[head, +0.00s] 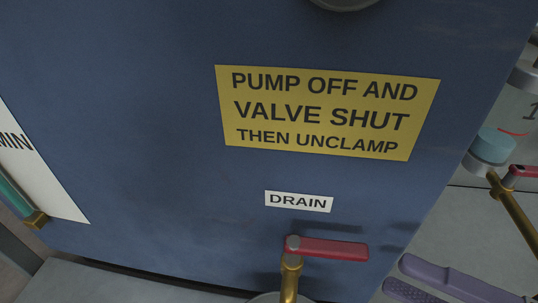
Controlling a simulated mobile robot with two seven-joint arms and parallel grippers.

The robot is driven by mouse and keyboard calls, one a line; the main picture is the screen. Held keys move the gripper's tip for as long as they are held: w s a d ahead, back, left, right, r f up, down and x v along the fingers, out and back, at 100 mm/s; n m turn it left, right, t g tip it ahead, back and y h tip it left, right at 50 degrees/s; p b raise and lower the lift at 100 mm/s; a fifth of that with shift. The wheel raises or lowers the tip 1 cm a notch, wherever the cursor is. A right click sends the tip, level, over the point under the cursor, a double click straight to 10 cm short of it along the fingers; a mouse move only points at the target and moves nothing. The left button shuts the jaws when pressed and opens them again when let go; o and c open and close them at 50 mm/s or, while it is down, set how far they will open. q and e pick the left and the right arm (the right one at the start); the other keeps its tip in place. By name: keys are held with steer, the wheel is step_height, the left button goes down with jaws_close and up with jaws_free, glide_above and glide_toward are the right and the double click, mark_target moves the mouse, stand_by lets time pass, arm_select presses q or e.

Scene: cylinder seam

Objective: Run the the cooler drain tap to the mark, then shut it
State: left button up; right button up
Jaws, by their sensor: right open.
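The drain tap has a brass body (289,278) and a red lever (332,249) that points right, roughly level. It sits under the DRAIN label (298,202) on the blue cooler panel (150,110). Its lower end is cut off by the frame; a grey rounded edge (268,298) shows below it. My right gripper (428,284) is at the bottom right, with two purple fingers apart and nothing visible between them. It is right of and below the lever, not touching it. My left gripper is out of view. Which mark is meant is unclear.
A yellow sign (328,113) reads pump off and valve shut, then unclamp. At left are a white MIN plate (35,165) and a teal tube (14,196) with a brass end. At right stand a teal cylinder (494,146), a red curved line (513,133) and another brass fitting (515,213).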

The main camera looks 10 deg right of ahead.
mark_target(367, 260)
steer(key=b+x, duration=0.2)
steer(key=shift+w+a+f, duration=0.15)
steer(key=shift+a, duration=0.05)
steer(key=b+x, duration=0.1)
steer(key=x, duration=0.4)
steer(key=shift+w+a, duration=0.15)
steer(key=c, duration=0.4)
jaws_close()
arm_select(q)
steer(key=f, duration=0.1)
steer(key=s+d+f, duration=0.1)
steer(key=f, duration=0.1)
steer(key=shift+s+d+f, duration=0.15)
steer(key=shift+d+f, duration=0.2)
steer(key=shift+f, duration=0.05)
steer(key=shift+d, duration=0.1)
